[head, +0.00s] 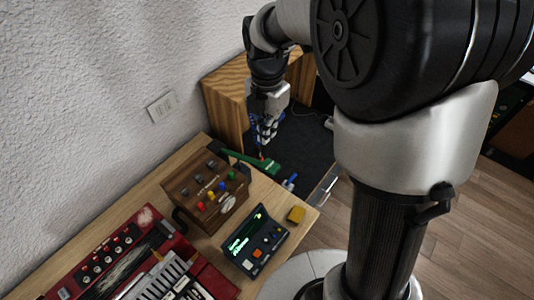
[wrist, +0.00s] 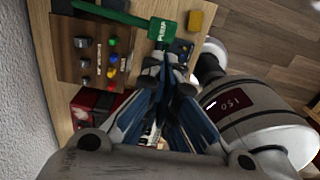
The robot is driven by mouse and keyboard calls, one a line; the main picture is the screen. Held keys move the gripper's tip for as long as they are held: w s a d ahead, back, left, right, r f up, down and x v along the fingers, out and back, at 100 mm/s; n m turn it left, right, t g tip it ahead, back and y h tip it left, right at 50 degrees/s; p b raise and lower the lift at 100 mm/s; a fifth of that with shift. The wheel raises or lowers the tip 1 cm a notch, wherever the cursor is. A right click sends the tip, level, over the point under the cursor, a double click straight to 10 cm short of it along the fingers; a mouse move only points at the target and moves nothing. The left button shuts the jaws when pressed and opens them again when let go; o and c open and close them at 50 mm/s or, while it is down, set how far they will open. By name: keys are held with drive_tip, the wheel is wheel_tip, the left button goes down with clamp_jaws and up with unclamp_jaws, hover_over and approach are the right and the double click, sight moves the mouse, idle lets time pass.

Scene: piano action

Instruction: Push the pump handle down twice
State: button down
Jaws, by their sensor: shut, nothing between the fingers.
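The pump handle is a green bar with a wider end marked with white letters. It shows in the head view (head: 250,158) beside the wooden box, and in the wrist view (wrist: 115,14) along the top. My gripper (head: 267,137) points down just above and behind the handle in the head view. In the wrist view the shut fingertips (wrist: 165,62) lie just below the lettered end. I cannot tell whether they touch it. Nothing is held. The handle's pivot is hard to make out.
A wooden box (head: 183,184) with coloured knobs stands beside the handle. A dark green-lit device (head: 248,249), a yellow block (head: 296,214) and a red keyboard (head: 95,262) share the wooden table. A wooden cabinet (head: 222,110) stands behind; the wall is at left.

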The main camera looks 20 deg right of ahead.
sight(267, 169)
wheel_tip(267, 169, down, 14)
drive_tip(key=b, duration=0.3)
idle(0.3)
